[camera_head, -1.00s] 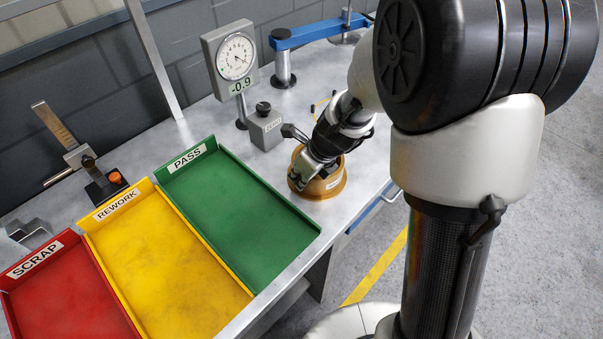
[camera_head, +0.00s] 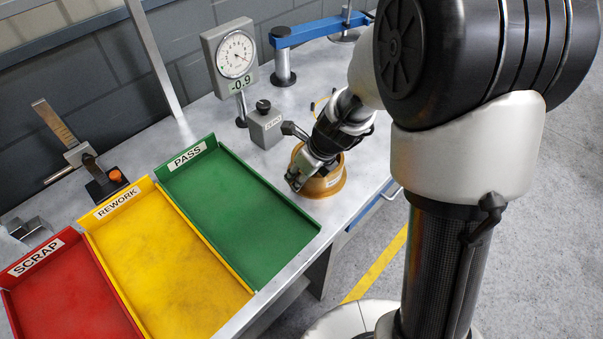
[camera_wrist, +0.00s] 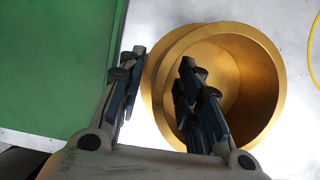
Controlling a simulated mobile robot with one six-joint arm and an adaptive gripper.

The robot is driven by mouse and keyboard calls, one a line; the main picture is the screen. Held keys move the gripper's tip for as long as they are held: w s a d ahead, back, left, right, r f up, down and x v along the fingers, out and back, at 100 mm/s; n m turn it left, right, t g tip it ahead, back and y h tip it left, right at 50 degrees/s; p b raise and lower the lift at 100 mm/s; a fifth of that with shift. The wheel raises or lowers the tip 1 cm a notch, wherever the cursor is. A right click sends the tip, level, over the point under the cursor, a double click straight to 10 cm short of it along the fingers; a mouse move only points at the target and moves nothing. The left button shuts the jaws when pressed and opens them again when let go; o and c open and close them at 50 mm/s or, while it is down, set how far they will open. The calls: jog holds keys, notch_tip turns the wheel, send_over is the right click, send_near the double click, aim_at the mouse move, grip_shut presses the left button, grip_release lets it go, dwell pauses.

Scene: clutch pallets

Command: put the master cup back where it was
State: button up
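The master cup appears to be the gold, round, flanged cup (camera_head: 328,188) with a small pale label, standing on the bench right of the green tray. In the wrist view the cup (camera_wrist: 262,95) shows its hollow inside and wide rim. My gripper (camera_head: 300,178) is low at the cup's left side. In the wrist view my gripper (camera_wrist: 160,72) has its fingers spread: one is outside the cup's left edge, the other over the cup's opening. A gap shows between the left finger and the rim. My gripper hides part of the cup in the head view.
Green PASS (camera_head: 240,205), yellow REWORK (camera_head: 165,255) and red SCRAP (camera_head: 70,290) trays lie to the left. A dial gauge (camera_head: 236,58) reading -0.9 and a grey ZERO block (camera_head: 265,128) stand behind the cup. The bench's front edge is close on the right.

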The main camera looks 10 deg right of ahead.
jog(key=s+d+r+n+p, duration=0.1)
jog(key=s+r+n+p, duration=0.1)
jog(key=s+r+n, duration=0.35)
jog(key=s+r+n+p, duration=0.2)
jog(key=r+n, duration=0.1)
jog(key=r, duration=0.5)
jog(key=s+d+r+n+p, duration=0.1)
jog(key=s+r+n+p, duration=0.1)
jog(key=s+r+n, duration=0.4)
jog(key=s+d+r+n+h, duration=0.1)
jog(key=s+r+n, duration=0.2)
jog(key=s+n, duration=0.2)
jog(key=s+d+r+n+t+h, duration=0.1)
jog(key=s+d+r+n, duration=0.1)
jog(key=s+n, duration=0.3)
jog(key=shift+s+r+n+h, duration=0.3)
jog(key=shift+s+r+n, duration=0.15)
jog(key=shift+n, duration=1.8)
jog(key=shift+w, duration=0.1)
